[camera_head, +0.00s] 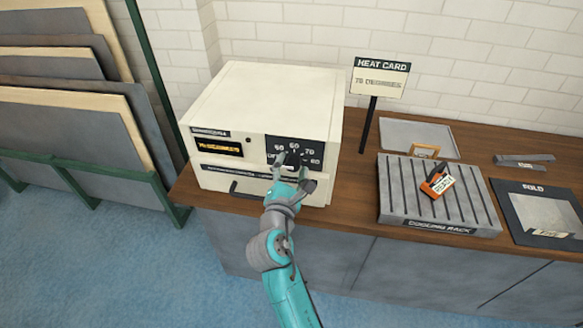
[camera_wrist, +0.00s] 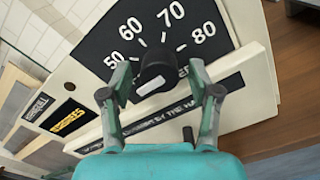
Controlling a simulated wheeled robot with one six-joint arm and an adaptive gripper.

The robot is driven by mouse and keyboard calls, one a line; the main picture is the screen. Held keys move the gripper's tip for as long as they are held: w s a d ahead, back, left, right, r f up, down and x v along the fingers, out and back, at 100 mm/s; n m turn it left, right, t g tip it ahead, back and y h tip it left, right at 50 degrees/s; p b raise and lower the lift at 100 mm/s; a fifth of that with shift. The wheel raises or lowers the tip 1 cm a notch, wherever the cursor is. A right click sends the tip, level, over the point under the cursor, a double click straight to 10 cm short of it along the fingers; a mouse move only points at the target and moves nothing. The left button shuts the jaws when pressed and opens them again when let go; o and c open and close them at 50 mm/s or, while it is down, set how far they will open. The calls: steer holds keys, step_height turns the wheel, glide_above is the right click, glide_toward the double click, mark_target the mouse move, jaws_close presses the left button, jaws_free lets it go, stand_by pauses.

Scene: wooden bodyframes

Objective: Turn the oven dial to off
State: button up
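The cream oven (camera_head: 265,95) stands on the wooden counter. Its dial is a black knob (camera_wrist: 156,68) with a white mark, on a black plate (camera_wrist: 105,45) showing 50, 60, 70 and 80. The plate is at the right of the oven front in the head view (camera_head: 278,144). My gripper (camera_wrist: 160,72) is open, with one finger on each side of the knob and visible gaps between. In the head view my gripper (camera_head: 293,160) covers most of the knob. Lettering below the knob is partly hidden, and I cannot tell which setting the mark points to.
An amber display (camera_head: 218,147) is left of the dial and a dark handle (camera_head: 247,193) below. A heat card (camera_head: 381,78) reading 70 degrees stands right of the oven. A cooling rack (camera_head: 400,190) with an orange-tagged item (camera_head: 436,182) stands further right.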

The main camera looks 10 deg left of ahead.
steer(key=shift+s, duration=0.1)
steer(key=s, duration=1.1)
steer(key=shift+s+a, duration=0.2)
steer(key=shift+s, duration=0.2)
steer(key=s+d+f+m+g+y, duration=0.3)
steer(key=s+d+f+m, duration=0.6)
steer(key=s+d+f, duration=0.65)
steer(key=s+d+r+m, duration=0.2)
steer(key=s+d+m, duration=0.2)
steer(key=s+m, duration=0.2)
steer(key=s+d+r+m+h, duration=0.1)
steer(key=s+d+r+m, duration=0.1)
steer(key=s+m, duration=0.5)
steer(key=s+d+r+m+h, duration=0.1)
steer(key=s+d+r+m, duration=0.1)
steer(key=s+d+m, duration=0.3)
steer(key=s+m, duration=0.1)
steer(key=s, duration=0.3)
steer(key=shift+d+r+m, duration=0.15)
steer(key=shift+d+m, duration=0.15)
steer(key=shift+s, duration=0.1)
